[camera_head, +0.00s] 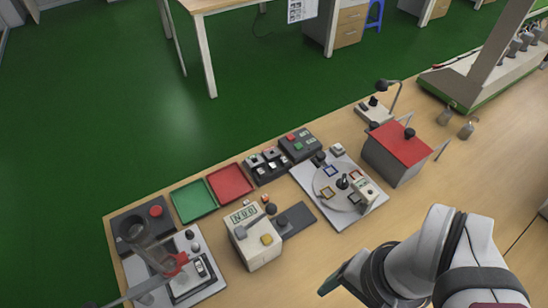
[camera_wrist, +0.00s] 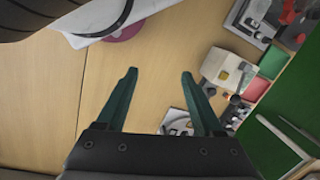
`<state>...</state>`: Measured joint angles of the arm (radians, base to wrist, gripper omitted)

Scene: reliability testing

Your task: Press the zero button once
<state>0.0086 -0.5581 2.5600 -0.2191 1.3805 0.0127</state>
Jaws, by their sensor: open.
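A cream instrument box (camera_head: 262,252) with a small display (camera_head: 243,214) stands on the bench in the head view. Its top carries a yellow button (camera_head: 267,239) and a grey button (camera_head: 240,232). No label reading zero is legible, so I cannot tell which button is the zero button. The box also shows right of my fingers in the wrist view (camera_wrist: 214,66). My gripper (camera_wrist: 158,76) is open and empty, its two dark green fingers apart. It is to the right of the box in the head view and is not touching it; there it is mostly hidden by my wrist.
A green tray (camera_head: 193,201) and a red tray (camera_head: 230,183) lie behind the box. A stand with a glass tube and red clamp (camera_head: 176,264) is at left. A white plate with a round dial (camera_head: 325,181) and a red-topped box (camera_head: 399,143) stand at right. Bare bench lies in front.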

